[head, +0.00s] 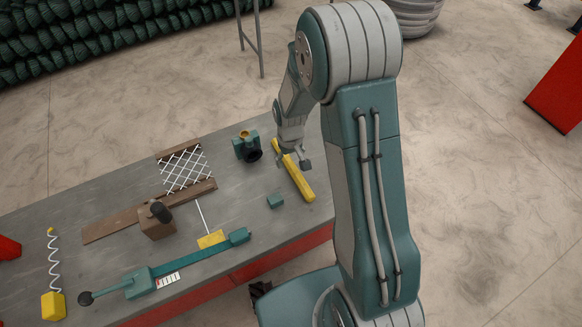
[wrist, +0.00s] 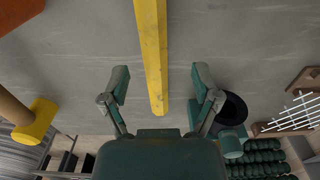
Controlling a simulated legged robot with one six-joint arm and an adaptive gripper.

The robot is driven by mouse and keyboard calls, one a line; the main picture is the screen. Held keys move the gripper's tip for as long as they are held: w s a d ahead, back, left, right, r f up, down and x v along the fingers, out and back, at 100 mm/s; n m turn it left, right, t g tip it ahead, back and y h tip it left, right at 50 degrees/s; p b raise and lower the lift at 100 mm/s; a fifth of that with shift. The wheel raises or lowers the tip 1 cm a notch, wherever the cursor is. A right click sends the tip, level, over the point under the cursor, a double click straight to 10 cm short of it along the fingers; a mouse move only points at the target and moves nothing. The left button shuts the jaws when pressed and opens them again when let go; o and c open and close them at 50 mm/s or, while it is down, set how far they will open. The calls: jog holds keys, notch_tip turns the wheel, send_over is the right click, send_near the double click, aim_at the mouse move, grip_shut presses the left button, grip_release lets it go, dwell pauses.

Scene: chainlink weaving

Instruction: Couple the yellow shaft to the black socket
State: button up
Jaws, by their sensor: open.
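The yellow shaft (head: 302,184) is a long bar lying on the grey table near its right end. In the wrist view the yellow shaft (wrist: 152,45) runs between my fingers, its near end just ahead of the palm. My gripper (head: 294,163) is open over the shaft. In the wrist view my gripper (wrist: 161,80) has a finger on each side, with gaps to the shaft. The black socket (head: 253,156) is a dark ring on a teal block, left of the shaft. In the wrist view the black socket (wrist: 235,108) is partly hidden behind the right finger.
A small teal block (head: 275,201) lies left of the shaft's near end. A white wire mesh (head: 186,167) between wooden boards, a brown block with a dark knob (head: 156,221) and a long teal lever tool (head: 190,262) lie further left.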

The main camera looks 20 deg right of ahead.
aim_at(291, 165)
jog(key=f, duration=0.4)
jog(key=shift+w+d, duration=0.15)
jog(key=shift+d, duration=0.2)
jog(key=shift+f, duration=0.25)
jog(key=shift+a, duration=0.1)
grip_shut()
jog(key=r, duration=0.4)
jog(key=shift+s, duration=0.2)
jog(key=s+a+r, duration=0.3)
jog(key=s+r, duration=0.6)
jog(key=s, duration=0.4)
jog(key=shift+w+a+f, duration=0.1)
jog(key=shift+a+f, duration=1.7)
jog(key=shift+f, duration=0.25)
